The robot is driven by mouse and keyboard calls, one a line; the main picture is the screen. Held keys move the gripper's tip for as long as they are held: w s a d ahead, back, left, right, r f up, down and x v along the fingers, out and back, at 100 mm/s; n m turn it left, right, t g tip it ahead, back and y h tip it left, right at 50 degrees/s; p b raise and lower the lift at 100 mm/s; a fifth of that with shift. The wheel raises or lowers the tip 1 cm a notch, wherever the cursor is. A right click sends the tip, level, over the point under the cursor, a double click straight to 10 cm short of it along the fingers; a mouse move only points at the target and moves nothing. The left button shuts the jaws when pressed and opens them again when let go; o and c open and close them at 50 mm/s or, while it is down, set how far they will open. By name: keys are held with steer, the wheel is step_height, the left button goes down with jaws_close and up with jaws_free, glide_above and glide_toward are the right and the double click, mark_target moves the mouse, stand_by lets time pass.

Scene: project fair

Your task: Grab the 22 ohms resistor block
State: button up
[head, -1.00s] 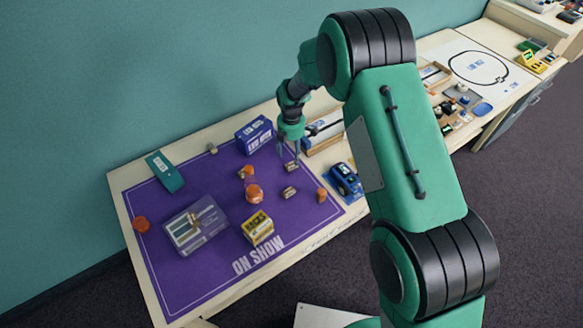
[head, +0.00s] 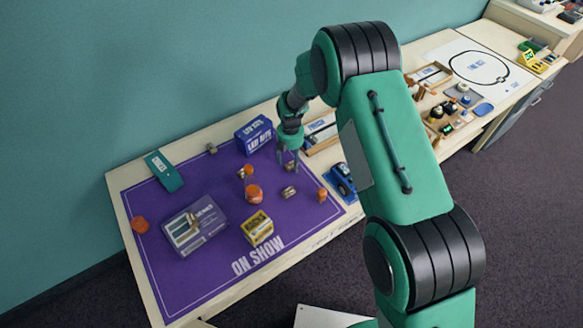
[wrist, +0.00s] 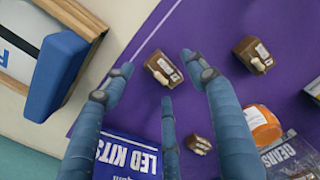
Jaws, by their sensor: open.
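A small brown block with a pale label (wrist: 163,70) lies on the purple mat (wrist: 215,25) between my fingertips in the wrist view. Its label is too small to read. In the head view it is mostly hidden by my fingers. My gripper (wrist: 160,82) is open and empty above it, and shows at the mat's back right in the head view (head: 288,162). A second similar block (wrist: 252,53) lies to the right; it also shows in the head view (head: 289,192). A third brown block (wrist: 199,144) lies lower, near the LED kits box. I cannot tell which is 22 ohms.
The LED kits box (head: 254,134) stands close behind my gripper. A blue toy car (head: 342,182) and a wooden tray (head: 322,130) are to the right.

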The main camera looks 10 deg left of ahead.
steer(key=shift+f, duration=0.5)
steer(key=c, duration=1.3)
